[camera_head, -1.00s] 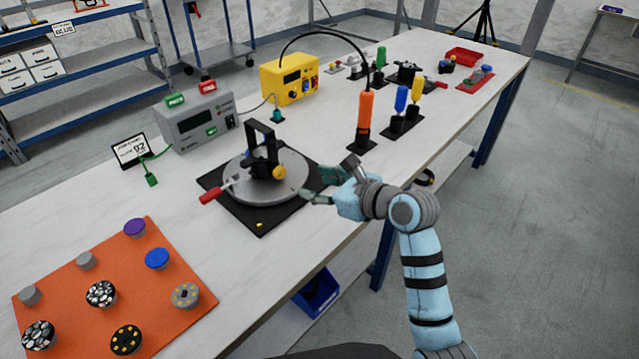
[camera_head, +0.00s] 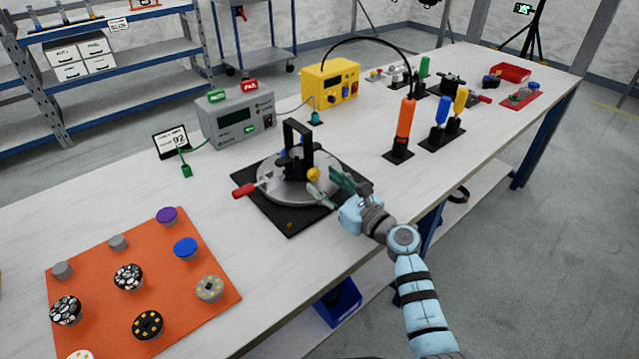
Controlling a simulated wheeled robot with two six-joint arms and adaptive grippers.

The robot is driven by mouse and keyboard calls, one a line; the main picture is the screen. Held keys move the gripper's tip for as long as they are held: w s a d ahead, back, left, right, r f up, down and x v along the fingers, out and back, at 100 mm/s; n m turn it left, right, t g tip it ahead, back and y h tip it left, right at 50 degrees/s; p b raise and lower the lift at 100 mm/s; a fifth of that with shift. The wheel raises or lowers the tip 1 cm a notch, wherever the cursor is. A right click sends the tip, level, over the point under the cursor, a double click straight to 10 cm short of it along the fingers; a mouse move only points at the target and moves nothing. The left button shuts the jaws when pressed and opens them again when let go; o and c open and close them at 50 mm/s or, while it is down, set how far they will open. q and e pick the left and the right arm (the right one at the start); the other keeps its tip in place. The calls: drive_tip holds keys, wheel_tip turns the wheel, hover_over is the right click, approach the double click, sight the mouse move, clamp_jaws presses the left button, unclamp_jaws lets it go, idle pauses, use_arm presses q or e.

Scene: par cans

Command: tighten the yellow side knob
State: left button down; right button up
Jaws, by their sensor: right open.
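The yellow side knob (camera_head: 313,174) sits on the right side of a black upright bracket (camera_head: 298,140). The bracket stands on a round grey turntable (camera_head: 270,187) with a red-tipped handle (camera_head: 244,190), on a black base plate (camera_head: 292,226). My right gripper (camera_head: 326,184) is open, just to the right of the knob, with its fingers pointing left towards it. The fingertips look very close to the knob; I cannot tell whether they touch it. My left gripper is out of view.
An orange mat (camera_head: 212,255) with several round discs lies front left. A grey meter (camera_head: 236,118) and a yellow power unit (camera_head: 330,84) stand behind. An orange screwdriver (camera_head: 405,118) stands upright to the right. Bare white table lies between mat and turntable.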

sight(313, 174)
drive_tip(key=shift+b+x, duration=0.35)
drive_tip(key=shift+x, duration=0.8)
drive_tip(key=shift+w+a, duration=0.15)
drive_tip(key=shift+c, duration=0.6)
